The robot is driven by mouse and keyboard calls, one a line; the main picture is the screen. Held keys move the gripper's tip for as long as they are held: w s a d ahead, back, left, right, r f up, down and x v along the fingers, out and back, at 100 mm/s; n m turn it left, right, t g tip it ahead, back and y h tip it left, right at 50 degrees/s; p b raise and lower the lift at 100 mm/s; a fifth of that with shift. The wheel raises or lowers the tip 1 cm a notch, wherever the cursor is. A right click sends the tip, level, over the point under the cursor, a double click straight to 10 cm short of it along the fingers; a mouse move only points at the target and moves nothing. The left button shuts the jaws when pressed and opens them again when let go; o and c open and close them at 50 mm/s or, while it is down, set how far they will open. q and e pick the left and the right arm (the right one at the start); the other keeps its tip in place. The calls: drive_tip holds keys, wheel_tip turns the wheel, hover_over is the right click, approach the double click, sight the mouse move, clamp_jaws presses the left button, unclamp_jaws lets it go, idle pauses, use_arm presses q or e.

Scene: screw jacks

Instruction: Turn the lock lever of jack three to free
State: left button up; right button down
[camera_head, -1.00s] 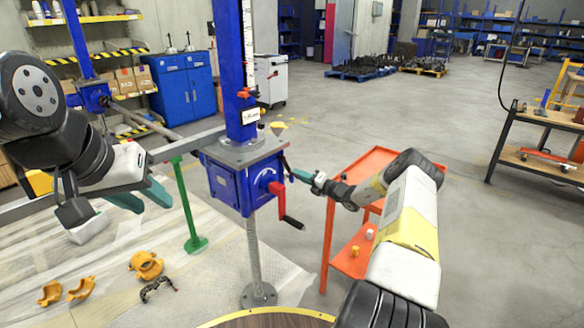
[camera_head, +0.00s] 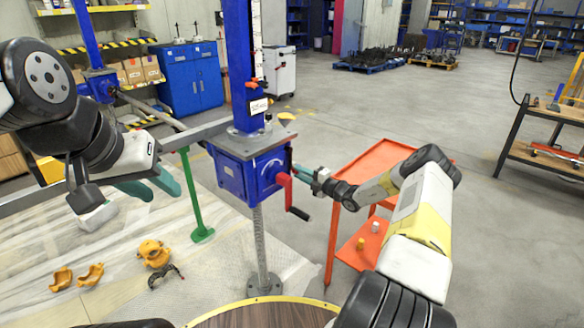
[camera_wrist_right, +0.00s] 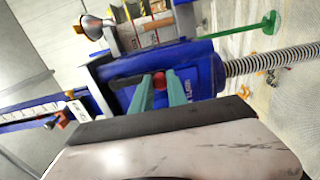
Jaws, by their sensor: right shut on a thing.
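The blue jack box (camera_head: 245,165) stands on a screw spindle (camera_head: 261,245) under a blue column with a small white label. A red crank (camera_head: 285,182) with a black handle hangs from its front. My right gripper (camera_head: 305,174) reaches in from the right to the box's right side. My left gripper (camera_head: 150,187) is at the left, fingers apart, empty.
An orange cart (camera_head: 385,155) stands right of the jack, beneath my right arm. A green leg (camera_head: 195,195) stands left of it. Orange clamp parts (camera_head: 153,253) lie on the floor mat. A round wooden top (camera_head: 262,318) is at the bottom. The floor behind is open.

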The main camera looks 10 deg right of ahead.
drive_tip(key=shift+s+f, duration=0.1)
drive_tip(key=shift+f, duration=0.05)
drive_tip(key=c, duration=1.3)
unclamp_jaws()
drive_tip(key=v, duration=0.7)
drive_tip(key=shift+s+d, duration=0.25)
drive_tip(key=shift+s, duration=0.05)
